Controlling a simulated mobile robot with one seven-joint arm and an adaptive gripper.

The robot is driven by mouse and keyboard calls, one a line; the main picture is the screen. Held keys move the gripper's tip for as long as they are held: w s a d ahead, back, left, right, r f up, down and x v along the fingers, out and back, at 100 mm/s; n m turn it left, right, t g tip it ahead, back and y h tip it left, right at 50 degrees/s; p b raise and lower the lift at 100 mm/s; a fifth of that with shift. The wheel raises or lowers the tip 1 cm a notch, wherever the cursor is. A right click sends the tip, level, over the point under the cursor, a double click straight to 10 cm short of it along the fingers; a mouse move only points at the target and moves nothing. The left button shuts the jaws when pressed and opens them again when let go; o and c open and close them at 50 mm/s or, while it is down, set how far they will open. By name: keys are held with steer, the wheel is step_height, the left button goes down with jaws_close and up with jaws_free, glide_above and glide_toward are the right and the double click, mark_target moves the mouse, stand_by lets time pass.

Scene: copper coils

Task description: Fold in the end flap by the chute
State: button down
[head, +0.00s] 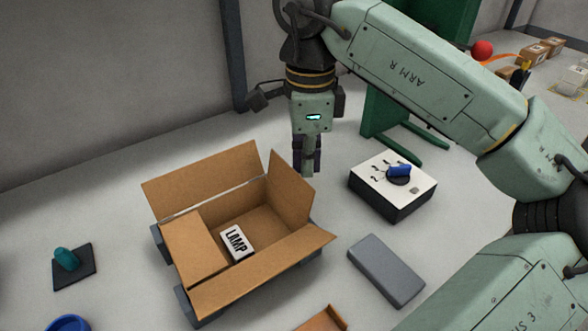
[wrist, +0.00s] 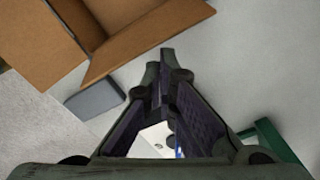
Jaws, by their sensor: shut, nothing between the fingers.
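An open cardboard box (head: 252,290) stands on the floor in the head view. Its end flap on the green structure's side (head: 290,187) stands up, leaning a little outward. The opposite end flap (head: 194,250) lies folded in. The two long flaps, back (head: 200,180) and front (head: 265,270), stand open outward. A white block marked LAMP (head: 237,242) lies inside. My gripper (head: 307,170) points down, shut and empty, just beyond the upright end flap, outside the box. In the wrist view, my fingertips (wrist: 166,58) are beside a brown flap (wrist: 150,35); contact is unclear.
A green upright structure (head: 386,100), perhaps the chute, stands behind on the right. A white-topped box with a blue knob (head: 415,186) is right of my gripper. A grey block (head: 386,270) lies at front right. A teal-handled item (head: 68,260) is at left.

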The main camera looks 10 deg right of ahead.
mark_target(289, 183)
steer(key=shift+a+f+b, duration=0.2)
steer(key=shift+f+b, duration=0.1)
steer(key=shift+f, duration=0.3)
steer(key=shift+a, duration=0.1)
steer(key=shift+s+a, duration=0.3)
steer(key=shift+a, duration=0.45)
